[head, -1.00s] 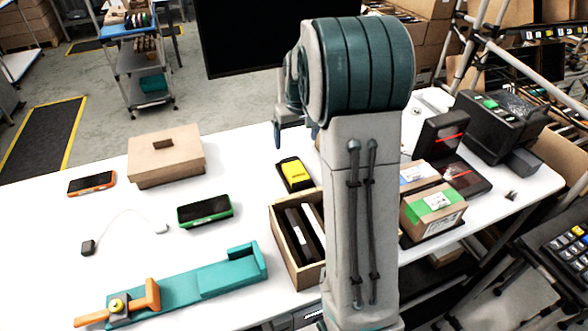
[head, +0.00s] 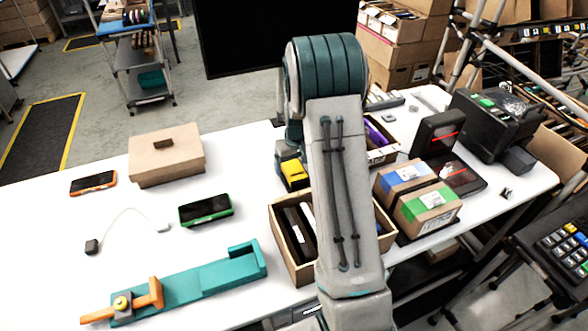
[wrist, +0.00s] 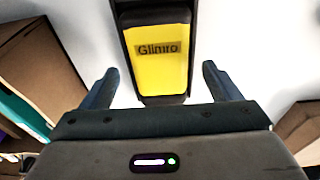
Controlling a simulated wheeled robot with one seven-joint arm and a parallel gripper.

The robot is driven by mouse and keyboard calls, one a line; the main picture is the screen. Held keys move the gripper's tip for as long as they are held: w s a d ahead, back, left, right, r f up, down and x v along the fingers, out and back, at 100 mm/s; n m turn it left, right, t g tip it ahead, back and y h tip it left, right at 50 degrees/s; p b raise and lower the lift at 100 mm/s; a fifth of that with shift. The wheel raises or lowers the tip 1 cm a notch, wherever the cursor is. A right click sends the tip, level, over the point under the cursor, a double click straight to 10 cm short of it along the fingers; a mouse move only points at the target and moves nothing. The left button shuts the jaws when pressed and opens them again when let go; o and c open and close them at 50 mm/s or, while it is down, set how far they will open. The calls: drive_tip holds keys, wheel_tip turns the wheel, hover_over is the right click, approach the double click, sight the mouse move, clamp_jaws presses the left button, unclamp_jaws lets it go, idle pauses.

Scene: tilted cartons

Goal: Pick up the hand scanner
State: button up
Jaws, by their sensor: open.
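The hand scanner appears to be the black device with a yellow face marked "Glimro" (wrist: 157,60). It lies on the white table, and in the head view its yellow part (head: 294,172) shows just left of my arm. My gripper (wrist: 160,70) is open and empty above it. In the wrist view the two fingers stand on either side of the scanner's near end, with white table showing between each finger and the scanner. The scanner's far end runs out of the wrist view. In the head view my arm hides part of the scanner's surroundings.
An open carton (head: 276,221) with dark and white items stands close in front of the scanner. A lidded brown box (head: 166,160), a green-edged phone-like device (head: 205,209) and a teal fixture (head: 215,278) lie left. Taped boxes (head: 428,206) stand right. Bare table lies left of the scanner.

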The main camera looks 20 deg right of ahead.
drive_tip(key=shift+w+f, duration=0.1)
drive_tip(key=shift+f, duration=0.6)
drive_tip(key=c, duration=1)
drive_tip(key=shift+o, duration=0.2)
drive_tip(key=shift+r, duration=0.1)
